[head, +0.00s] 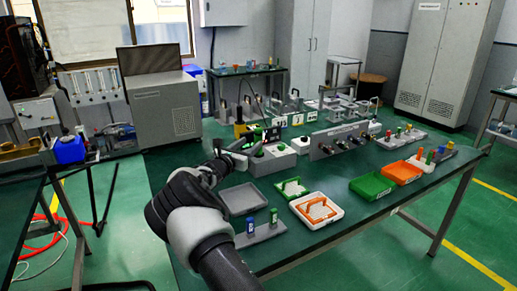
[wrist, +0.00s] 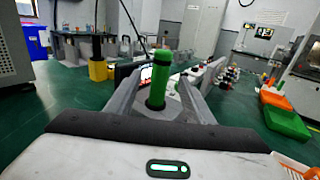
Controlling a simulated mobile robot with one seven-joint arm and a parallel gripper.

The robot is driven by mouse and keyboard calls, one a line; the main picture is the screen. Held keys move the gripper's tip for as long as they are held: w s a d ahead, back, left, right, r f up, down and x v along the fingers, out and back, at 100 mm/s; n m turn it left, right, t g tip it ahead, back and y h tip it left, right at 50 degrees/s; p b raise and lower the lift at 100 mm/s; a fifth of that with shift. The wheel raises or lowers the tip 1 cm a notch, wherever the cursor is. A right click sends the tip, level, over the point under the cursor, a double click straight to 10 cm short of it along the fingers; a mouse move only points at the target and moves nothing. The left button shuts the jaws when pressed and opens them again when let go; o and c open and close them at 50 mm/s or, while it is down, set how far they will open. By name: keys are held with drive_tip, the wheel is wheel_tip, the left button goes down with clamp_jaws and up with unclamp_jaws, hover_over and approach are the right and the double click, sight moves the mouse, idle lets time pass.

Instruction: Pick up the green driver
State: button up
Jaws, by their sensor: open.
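The green driver (wrist: 162,70) appears upright between the two fingers of my gripper (wrist: 160,88) in the wrist view. It has a bright green body with dark bands, and its lower end meets a dark, green-rimmed spot on a grey surface. In the head view, my gripper (head: 242,150) is at the left end of a grey block, with a bit of green (head: 258,151) just beyond the fingers. My gripper is open; I cannot tell whether a finger touches the driver.
A grey block with a blue and another green piece (head: 273,216) stands nearer on the green table. A yellow-black object (wrist: 98,70) stands behind-left.

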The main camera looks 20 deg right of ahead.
sight(256, 137)
drive_tip(key=shift+r+b+x, duration=0.2)
drive_tip(key=shift+b+x, duration=0.5)
drive_tip(key=shift+x, duration=3.05)
drive_tip(key=shift+r, duration=0.1)
clamp_jaws()
